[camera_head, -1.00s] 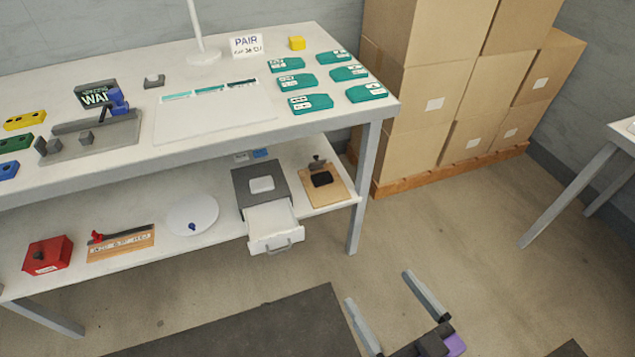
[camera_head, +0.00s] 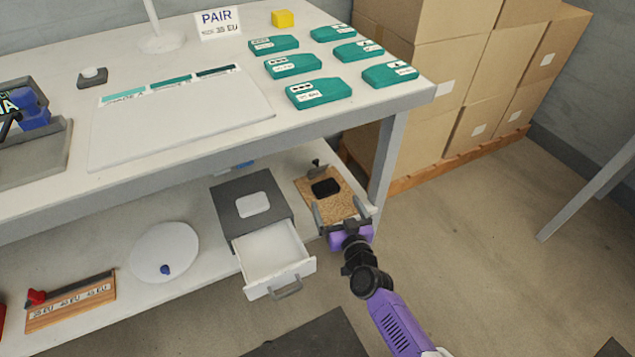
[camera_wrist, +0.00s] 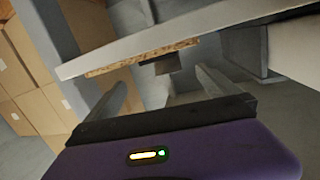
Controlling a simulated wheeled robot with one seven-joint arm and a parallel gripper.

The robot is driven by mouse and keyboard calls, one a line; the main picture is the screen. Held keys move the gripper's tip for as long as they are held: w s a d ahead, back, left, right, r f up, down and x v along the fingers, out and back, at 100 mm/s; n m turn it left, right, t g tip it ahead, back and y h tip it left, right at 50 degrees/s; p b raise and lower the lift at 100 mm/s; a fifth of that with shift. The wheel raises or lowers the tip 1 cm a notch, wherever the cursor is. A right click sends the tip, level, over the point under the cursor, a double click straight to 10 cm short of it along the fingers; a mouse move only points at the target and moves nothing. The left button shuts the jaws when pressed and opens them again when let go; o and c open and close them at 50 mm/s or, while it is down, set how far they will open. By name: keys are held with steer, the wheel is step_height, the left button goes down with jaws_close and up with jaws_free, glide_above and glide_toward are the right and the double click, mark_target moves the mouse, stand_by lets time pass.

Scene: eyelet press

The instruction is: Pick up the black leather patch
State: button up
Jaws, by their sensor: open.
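The black leather patch (camera_head: 325,188) lies on a brown board (camera_head: 342,208) at the right end of the lower shelf, in the head view. A small dark metal fixture (camera_head: 317,165) stands behind it on the board. My gripper (camera_head: 337,207) is open and empty at the board's front edge, its fingers pointing towards the patch. The patch looks apart from the fingers. In the wrist view the board's edge (camera_wrist: 140,58) shows beyond my open fingers (camera_wrist: 160,88). A dark block shows against the board there; I cannot tell whether it is the patch.
A grey box (camera_head: 228,205) with its white drawer (camera_head: 270,258) pulled out stands left of the board. The tabletop (camera_head: 255,160) overhangs the shelf, and a table leg (camera_head: 385,165) stands close on the right. Stacked cartons (camera_head: 435,70) are behind.

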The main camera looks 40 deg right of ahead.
mark_target(327, 191)
steer(key=shift+s+f, duration=0.1)
steer(key=shift+f, duration=0.5)
steer(key=shift+n, duration=0.3)
steer(key=shift+w+d, duration=0.1)
steer(key=shift+w, duration=0.1)
steer(key=b+x, duration=0.2)
steer(key=x, duration=0.5)
steer(key=shift+w+f+b, duration=0.15)
steer(key=shift+w+b, duration=0.05)
steer(key=shift+b, duration=0.2)
steer(key=c, duration=1.4)
steer(key=shift+o, duration=0.2)
steer(key=shift+r, duration=0.2)
